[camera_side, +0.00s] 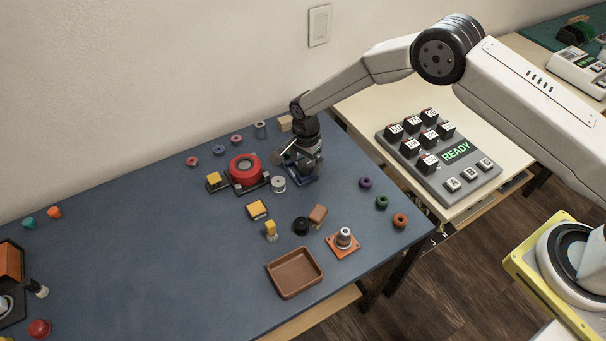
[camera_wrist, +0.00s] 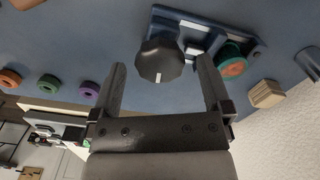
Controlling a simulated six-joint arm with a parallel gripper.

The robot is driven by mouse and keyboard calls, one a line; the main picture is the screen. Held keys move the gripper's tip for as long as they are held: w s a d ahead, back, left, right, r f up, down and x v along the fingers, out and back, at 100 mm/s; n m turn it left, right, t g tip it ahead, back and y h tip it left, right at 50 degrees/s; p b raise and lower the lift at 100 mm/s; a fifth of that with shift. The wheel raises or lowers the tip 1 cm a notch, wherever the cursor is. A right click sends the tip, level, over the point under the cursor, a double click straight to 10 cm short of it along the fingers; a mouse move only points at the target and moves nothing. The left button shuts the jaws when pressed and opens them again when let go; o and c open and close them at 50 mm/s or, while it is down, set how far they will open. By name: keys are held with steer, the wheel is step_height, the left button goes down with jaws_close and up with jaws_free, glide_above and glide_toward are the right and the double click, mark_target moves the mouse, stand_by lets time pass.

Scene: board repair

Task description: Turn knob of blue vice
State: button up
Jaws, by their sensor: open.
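The blue vice (camera_wrist: 192,24) lies on the blue table at the top of the wrist view. Its black knob (camera_wrist: 160,62) has a white mark pointing down the picture. My gripper (camera_wrist: 163,78) is open, with one finger to the left of the knob and one to the right, and a gap shows on each side. In the side view my gripper (camera_side: 302,160) is low over the vice (camera_side: 303,180) and hides most of it, the knob included.
A red round part (camera_side: 245,168) and a grey spool (camera_side: 278,184) sit just left of my gripper. A brown tray (camera_side: 294,287) is at the front edge. A button panel (camera_side: 447,186) stands to the right.

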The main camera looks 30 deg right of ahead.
mark_target(306, 164)
steer(key=shift+r, duration=3.7)
steer(key=shift+s+d+r, duration=0.2)
steer(key=shift+d+r, duration=0.15)
steer(key=shift+r, duration=0.1)
steer(key=s+d+r+n+t, duration=0.1)
steer(key=s+d+r+n, duration=0.6)
steer(key=s+d+r, duration=0.25)
steer(key=s+d+r+n, duration=0.1)
steer(key=s+d+n, duration=0.1)
steer(key=s, duration=0.6)
steer(key=s+d+r+n+t, duration=0.1)
steer(key=s+d+r+n, duration=0.1)
steer(key=s, duration=0.5)
steer(key=d+n, duration=0.1)
steer(key=n, duration=0.1)
steer(key=shift+s+d+n+t, duration=0.15)
steer(key=shift+s+n+t, duration=0.15)
steer(key=shift+s, duration=0.1)
